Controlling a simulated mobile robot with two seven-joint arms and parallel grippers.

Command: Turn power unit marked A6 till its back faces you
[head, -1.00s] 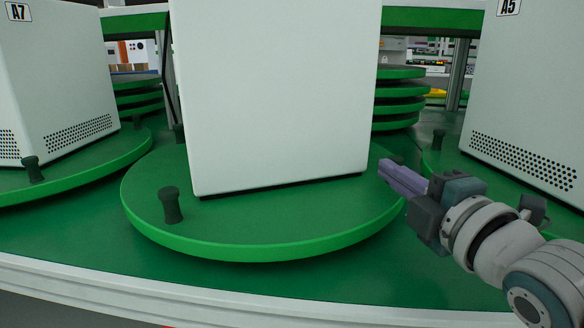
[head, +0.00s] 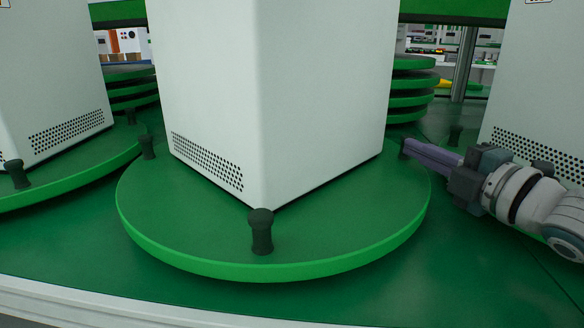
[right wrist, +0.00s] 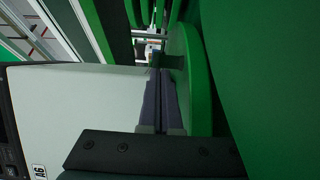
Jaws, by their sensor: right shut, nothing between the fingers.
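The A6 power unit (head: 325,100) is a tall white box in the middle of the head view, with one vertical corner towards me. Its right visible face is plain; its left one has a vent grille (head: 207,160) low down. Its top is cut off. It stands on a round green turntable (head: 300,268) with dark pegs, one (head: 261,232) at the front. My right gripper (head: 406,150) is shut and empty, its purple fingers at a peg on the turntable's right edge. The right wrist view shows the fingertips (right wrist: 168,75) against this peg (right wrist: 170,62) and the A6 label (right wrist: 40,171). My left gripper is out of view.
A white vented unit (head: 50,80) stands on another turntable (head: 75,180) at left, and another unit (head: 535,90) at right. Stacked green discs (head: 410,88) are behind. The green table (head: 60,250) has a pale front edge and is clear in front.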

